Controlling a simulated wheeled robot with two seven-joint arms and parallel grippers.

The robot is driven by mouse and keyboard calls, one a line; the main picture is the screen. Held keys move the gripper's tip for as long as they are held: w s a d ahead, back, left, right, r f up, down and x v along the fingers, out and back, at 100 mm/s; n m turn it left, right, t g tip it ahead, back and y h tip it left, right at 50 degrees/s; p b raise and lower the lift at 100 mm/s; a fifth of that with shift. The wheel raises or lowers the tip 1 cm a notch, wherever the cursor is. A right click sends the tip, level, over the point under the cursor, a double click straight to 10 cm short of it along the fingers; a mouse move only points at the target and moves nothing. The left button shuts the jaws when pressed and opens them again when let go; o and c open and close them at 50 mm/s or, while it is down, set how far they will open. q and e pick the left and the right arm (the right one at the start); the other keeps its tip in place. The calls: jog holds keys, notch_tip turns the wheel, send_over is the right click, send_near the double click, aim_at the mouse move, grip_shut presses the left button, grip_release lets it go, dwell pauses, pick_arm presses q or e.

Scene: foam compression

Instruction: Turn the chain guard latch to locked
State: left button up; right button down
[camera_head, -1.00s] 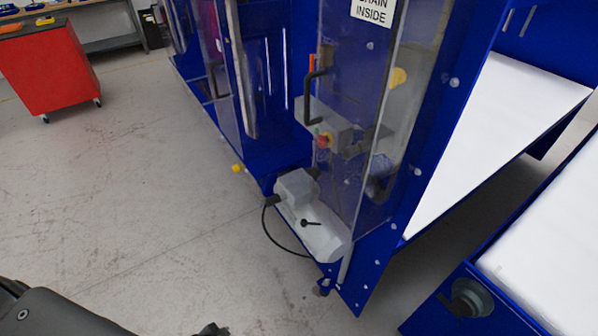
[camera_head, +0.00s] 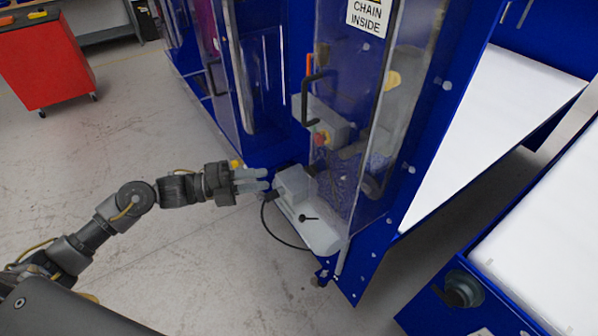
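The chain guard (camera_head: 345,95) is a tall clear panel in a blue frame, with a "CHAIN INSIDE" sign near its top. A black bar handle (camera_head: 306,98) stands on its left side, with a thin orange strip (camera_head: 309,66) beside it. My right gripper is not in view.
A grey motor-like housing (camera_head: 296,188) with a small black lever (camera_head: 308,217) and a black cable stands just right of my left gripper. White conveyor belts (camera_head: 490,130) lie to the right. A red cabinet (camera_head: 45,65) stands far left. The floor between is clear.

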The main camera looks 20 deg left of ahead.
aim_at(306, 173)
pick_arm(q)
jog(key=p+x, duration=0.4)
jog(key=x, duration=0.5)
jog(key=shift+w+d+r, duration=0.2)
jog(key=shift+d, duration=0.05)
jog(key=shift+w+d+f, duration=0.1)
jog(key=shift+w+d, duration=0.05)
jog(key=shift+d, duration=0.2)
grip_shut()
